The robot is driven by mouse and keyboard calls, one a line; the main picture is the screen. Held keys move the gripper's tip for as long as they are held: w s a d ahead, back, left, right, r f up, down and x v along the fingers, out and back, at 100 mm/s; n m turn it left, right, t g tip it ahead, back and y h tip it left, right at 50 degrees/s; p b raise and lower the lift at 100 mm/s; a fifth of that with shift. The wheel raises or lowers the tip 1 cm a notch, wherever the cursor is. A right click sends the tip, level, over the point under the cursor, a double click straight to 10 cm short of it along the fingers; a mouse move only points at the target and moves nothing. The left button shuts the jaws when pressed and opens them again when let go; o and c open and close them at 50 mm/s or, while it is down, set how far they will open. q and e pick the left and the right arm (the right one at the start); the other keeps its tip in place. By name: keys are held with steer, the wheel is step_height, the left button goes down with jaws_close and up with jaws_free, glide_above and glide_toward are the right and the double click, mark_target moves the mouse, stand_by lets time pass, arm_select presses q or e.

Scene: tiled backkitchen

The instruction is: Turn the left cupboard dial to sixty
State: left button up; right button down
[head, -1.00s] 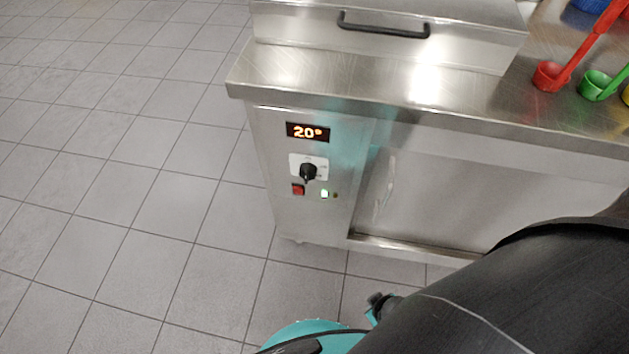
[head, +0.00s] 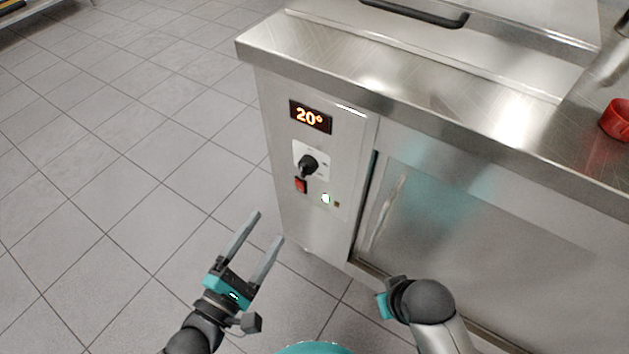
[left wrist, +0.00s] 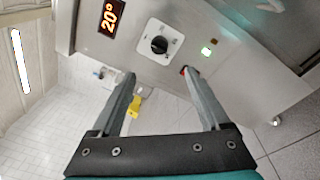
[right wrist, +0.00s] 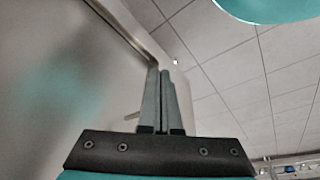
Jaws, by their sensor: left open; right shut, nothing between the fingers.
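The black dial (head: 308,166) sits on a white plate on the narrow control panel of the steel cupboard. The orange display (head: 310,117) above it reads 20°. In the left wrist view the dial (left wrist: 159,45) shows ahead, beyond the fingertips and between them. My left gripper (head: 265,229) is open and empty, below and left of the dial, apart from the panel. My right gripper (right wrist: 161,72) is shut and empty beside a steel surface. In the head view my right arm is at the lower right, and its fingers are hidden.
A red switch (head: 301,185) and a lit green-white button (head: 325,198) sit just below the dial. The steel worktop (head: 400,85) overhangs the panel. A red ladle (head: 616,119) lies at the right. The tiled floor (head: 120,190) to the left is clear.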

arm_select(q)
steer(key=b, duration=0.4)
glide_toward(303, 173)
steer(key=x, duration=0.4)
steer(key=shift+w, duration=0.2)
steer(key=x, duration=0.3)
steer(key=shift+w+d+b, duration=0.1)
steer(key=shift+d+b, duration=0.1)
steer(key=shift+b, duration=0.2)
steer(key=shift+w+d, duration=0.3)
steer(key=shift+w, duration=0.3)
arm_select(e)
steer(key=w+a+r+t+y, duration=0.1)
steer(key=w+a+r+t, duration=0.2)
steer(key=r, duration=0.4)
steer(key=shift+w+a+r+t, duration=0.25)
steer(key=shift+w+t, duration=0.15)
steer(key=shift+t, duration=0.1)
arm_select(q)
jaws_close()
